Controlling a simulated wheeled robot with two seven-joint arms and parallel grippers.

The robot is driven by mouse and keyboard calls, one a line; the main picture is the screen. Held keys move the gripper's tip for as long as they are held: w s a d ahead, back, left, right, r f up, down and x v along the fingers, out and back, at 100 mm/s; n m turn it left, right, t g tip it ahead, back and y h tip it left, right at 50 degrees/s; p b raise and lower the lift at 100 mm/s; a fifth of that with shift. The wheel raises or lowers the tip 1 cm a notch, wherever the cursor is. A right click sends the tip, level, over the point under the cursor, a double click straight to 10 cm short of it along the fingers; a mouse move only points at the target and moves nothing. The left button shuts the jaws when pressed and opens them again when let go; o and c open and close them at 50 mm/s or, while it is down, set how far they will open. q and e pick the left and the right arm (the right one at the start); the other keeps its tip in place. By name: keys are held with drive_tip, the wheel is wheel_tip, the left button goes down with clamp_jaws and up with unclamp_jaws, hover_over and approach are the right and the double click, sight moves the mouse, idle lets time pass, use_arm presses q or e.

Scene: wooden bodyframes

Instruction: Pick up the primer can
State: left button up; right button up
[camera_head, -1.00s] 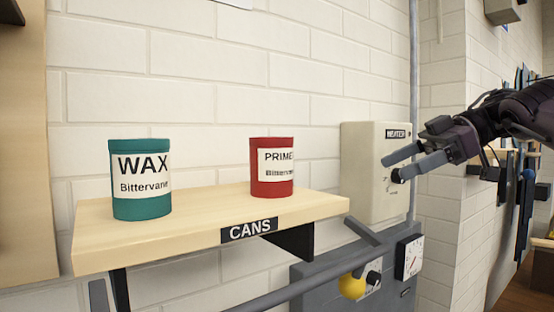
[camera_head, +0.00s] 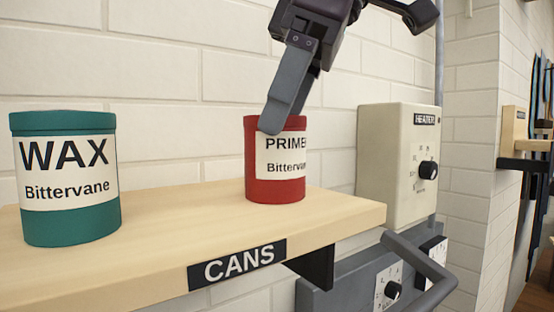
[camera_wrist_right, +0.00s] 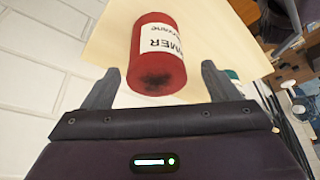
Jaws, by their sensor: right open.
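The primer can (camera_head: 270,188) is red with a white label and stands upright on the wooden shelf marked CANS (camera_head: 160,218). My right gripper (camera_head: 288,108) comes down from above at the can's top; one finger overlaps the can's upper rim in the head view. In the right wrist view the primer can (camera_wrist_right: 158,75) lies ahead between the two spread fingers of the right gripper (camera_wrist_right: 160,85), with gaps on both sides. The gripper is open and holds nothing. A dark smudge shows on the can near its lid. My left gripper is not in view.
A teal wax can (camera_head: 65,225) stands on the shelf to the left of the primer can. A white brick wall (camera_head: 150,60) is close behind. A heater box (camera_head: 390,160) with a knob is mounted right of the shelf, and a grey handle (camera_head: 425,262) is below it.

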sight(268, 140)
drive_tip(key=shift+w+a+f+p, duration=0.2)
drive_tip(key=shift+a+p, duration=0.15)
drive_tip(key=shift+p, duration=0.3)
drive_tip(key=shift+w+a+f+p, duration=0.1)
drive_tip(key=shift+a+f+p, duration=0.1)
drive_tip(key=shift+a+p, duration=0.3)
wheel_tip(268, 140, down, 3)
drive_tip(key=shift+r, duration=0.1)
drive_tip(key=shift+a, duration=0.25)
drive_tip(key=c, duration=1.2)
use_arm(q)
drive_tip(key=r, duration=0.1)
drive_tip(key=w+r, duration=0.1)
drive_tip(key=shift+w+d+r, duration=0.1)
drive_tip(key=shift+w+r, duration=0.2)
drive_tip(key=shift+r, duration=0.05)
use_arm(e)
drive_tip(key=shift+w, duration=0.1)
drive_tip(key=shift+c, duration=0.4)
